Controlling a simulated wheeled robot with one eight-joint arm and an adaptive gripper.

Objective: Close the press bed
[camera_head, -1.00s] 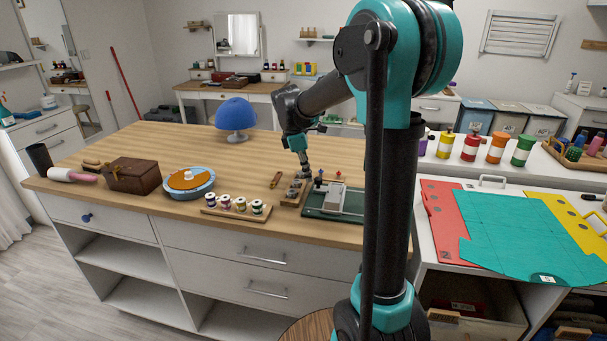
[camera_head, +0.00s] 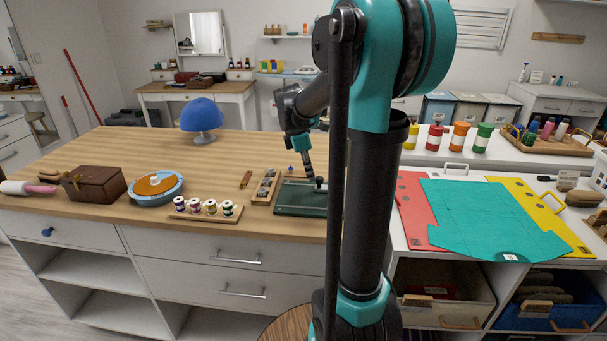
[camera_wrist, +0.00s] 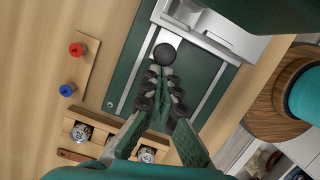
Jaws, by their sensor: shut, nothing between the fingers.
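The press is a dark green base (camera_head: 292,204) on the wooden worktop, with my arm covering its right part in the head view. In the wrist view, the green base (camera_wrist: 125,75) carries pale metal rails and a white-grey bed (camera_wrist: 212,30) at the upper right. A round black knob (camera_wrist: 165,54) is at the bed's near end. My gripper (camera_wrist: 162,88) is shut and empty over the green base, its fingertips close to the knob; contact cannot be told. The gripper (camera_head: 309,178) also shows above the base in the head view.
A wooden tray (camera_head: 253,200) with round metal pieces lies left of the press. A spool rack (camera_head: 205,214), an orange-and-blue round dish (camera_head: 133,197) and a brown box (camera_head: 97,196) stand further left. A blue dome (camera_head: 201,115) stands behind.

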